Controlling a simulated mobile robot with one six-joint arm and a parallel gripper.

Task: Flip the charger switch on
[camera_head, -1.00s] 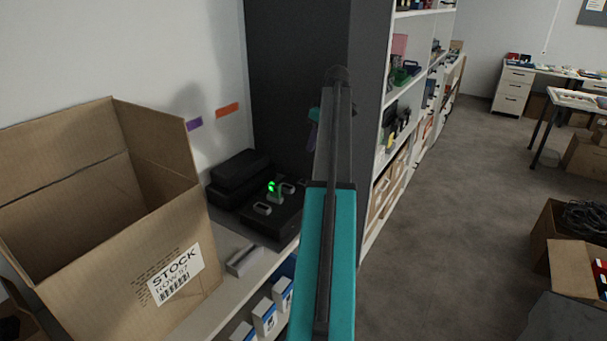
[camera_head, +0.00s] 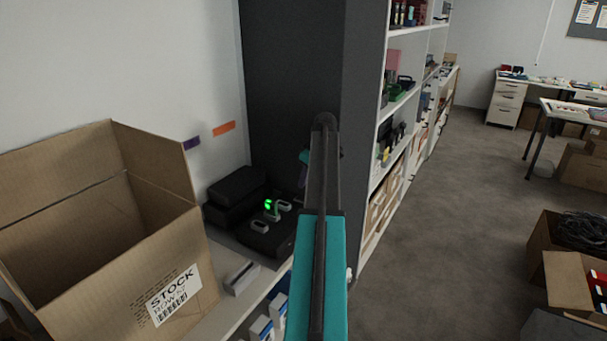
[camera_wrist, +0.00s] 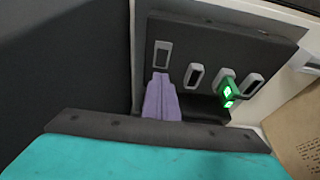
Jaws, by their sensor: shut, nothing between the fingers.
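The charger (camera_head: 271,246) is a black box on the white shelf, beside the cabinet's dark side panel. The wrist view shows its dark face (camera_wrist: 215,40) with several pale-framed slots. A green block with lit green spots (camera_wrist: 226,90) stands in one slot; its glow shows in the head view (camera_head: 269,205). A larger pale-framed rectangle (camera_wrist: 162,54) at the left end looks like the switch; its setting is unclear. My gripper (camera_wrist: 160,76) has purple fingers, shut and empty, with tips just below that rectangle. I cannot tell whether they touch it. My arm partly hides the gripper in the head view.
An open carton marked STOCK (camera_head: 120,270) stands left of the charger. Black cases (camera_head: 235,193) lie behind the charger, and a small grey block (camera_head: 241,278) is in front of it. The dark cabinet side (camera_head: 290,80) rises close behind. Open floor (camera_head: 440,240) lies to the right.

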